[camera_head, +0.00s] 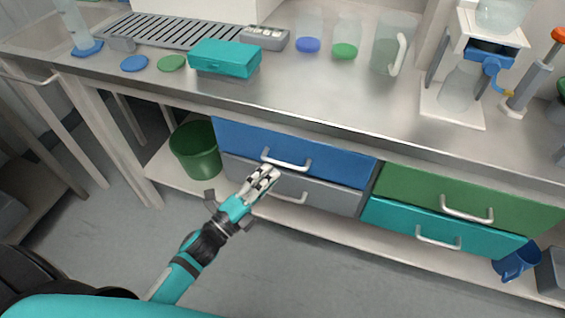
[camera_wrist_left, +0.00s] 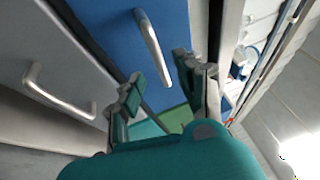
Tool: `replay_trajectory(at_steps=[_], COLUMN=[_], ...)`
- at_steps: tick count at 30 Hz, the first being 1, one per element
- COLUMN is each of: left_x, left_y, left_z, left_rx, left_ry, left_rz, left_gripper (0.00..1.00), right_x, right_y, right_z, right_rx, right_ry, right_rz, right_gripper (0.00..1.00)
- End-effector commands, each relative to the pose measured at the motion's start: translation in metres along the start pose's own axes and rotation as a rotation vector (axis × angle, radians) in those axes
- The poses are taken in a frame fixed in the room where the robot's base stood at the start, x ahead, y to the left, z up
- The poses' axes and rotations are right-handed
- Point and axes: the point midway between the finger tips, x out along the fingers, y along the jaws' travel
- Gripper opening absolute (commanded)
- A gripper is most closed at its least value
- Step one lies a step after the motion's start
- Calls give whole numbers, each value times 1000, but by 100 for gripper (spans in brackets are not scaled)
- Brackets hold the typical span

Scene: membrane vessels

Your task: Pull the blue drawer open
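The blue drawer (camera_head: 235,138) is at the upper left of the drawer block under the metal bench, and it looks shut. Its pale bar handle (camera_head: 287,164) is in the middle of its front. My left gripper (camera_head: 264,179) is just below and left of this handle in the head view. In the left wrist view the blue drawer front (camera_wrist_left: 182,25) and its handle (camera_wrist_left: 152,48) are ahead, with the handle lying between the spread fingers (camera_wrist_left: 162,82). The fingers are open and do not visibly clasp the handle. My right gripper is in neither view.
A grey drawer (camera_head: 325,195) with its own handle is directly below. Green (camera_head: 400,185) and teal (camera_head: 385,213) drawers are to the right. A green bin (camera_head: 195,150) stands left on the lower shelf. The floor in front is clear.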

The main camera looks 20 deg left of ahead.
Motion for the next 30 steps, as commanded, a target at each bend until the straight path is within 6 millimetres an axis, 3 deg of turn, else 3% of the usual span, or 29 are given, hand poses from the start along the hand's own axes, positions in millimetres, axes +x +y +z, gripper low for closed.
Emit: replay_trajectory(at_steps=[3, 9, 20, 30], left_x=[24, 47, 53, 53], left_y=[-1, 0, 1, 1], left_z=[0, 0, 0, 0], left_rx=[0, 0, -1, -1], left_ry=[0, -1, -1, -1], left_rz=[-3, 0, 1, 1], left_gripper=[36, 36, 36, 0], right_x=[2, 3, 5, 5], right_y=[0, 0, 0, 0], right_z=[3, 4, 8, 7], right_rx=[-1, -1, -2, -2], right_ry=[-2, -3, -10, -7], right_rz=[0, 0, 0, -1], right_gripper=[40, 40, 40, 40])
